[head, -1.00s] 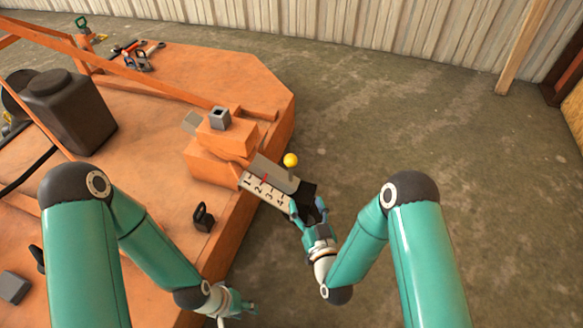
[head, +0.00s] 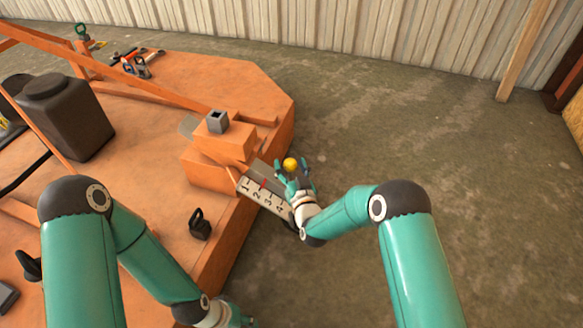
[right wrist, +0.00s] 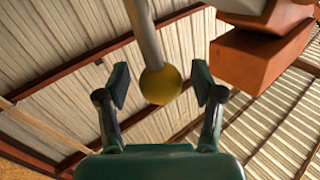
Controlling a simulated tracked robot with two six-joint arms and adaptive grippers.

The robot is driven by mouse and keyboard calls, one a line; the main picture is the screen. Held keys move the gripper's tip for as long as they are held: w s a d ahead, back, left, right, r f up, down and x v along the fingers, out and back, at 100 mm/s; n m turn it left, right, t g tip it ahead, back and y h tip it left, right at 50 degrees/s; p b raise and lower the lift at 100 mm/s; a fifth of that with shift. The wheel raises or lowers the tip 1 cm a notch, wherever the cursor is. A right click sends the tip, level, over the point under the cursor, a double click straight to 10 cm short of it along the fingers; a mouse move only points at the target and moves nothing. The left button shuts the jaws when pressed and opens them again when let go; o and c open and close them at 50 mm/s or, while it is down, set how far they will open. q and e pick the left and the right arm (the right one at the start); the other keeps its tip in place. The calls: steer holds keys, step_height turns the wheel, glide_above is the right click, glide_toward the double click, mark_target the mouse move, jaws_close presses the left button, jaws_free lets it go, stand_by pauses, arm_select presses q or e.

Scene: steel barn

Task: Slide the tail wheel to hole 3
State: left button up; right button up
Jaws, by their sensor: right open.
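A grey bar with a pale number strip (head: 262,193) marked 1 to 4 sticks out from an orange block (head: 210,172). A red mark shows on the bar near the 2 and 3. A yellow ball knob (head: 290,164) stands by the bar's outer end. My right gripper (head: 292,171) is open around the knob. In the right wrist view the knob (right wrist: 160,85) sits on a grey rod between the spread fingers (right wrist: 161,90), apart from both. The tail wheel is hidden behind my right gripper and wrist. My left gripper (head: 238,318) is partly cut off at the bottom edge.
The orange deck (head: 215,85) carries a dark tank (head: 68,115), tools (head: 137,62) at the back and a small black shackle-like piece (head: 200,223) near its edge. The concrete floor (head: 430,140) to the right is clear.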

steer(key=shift+w, duration=0.1)
jaws_close()
steer(key=d+f+b, duration=0.1)
steer(key=s+d+f, duration=0.1)
steer(key=d, duration=0.1)
steer(key=shift+d+b, duration=0.15)
steer(key=shift+b, duration=0.2)
jaws_free()
steer(key=shift+s, duration=0.15)
stand_by(0.3)
steer(key=v, duration=1.1)
steer(key=shift+s, duration=0.35)
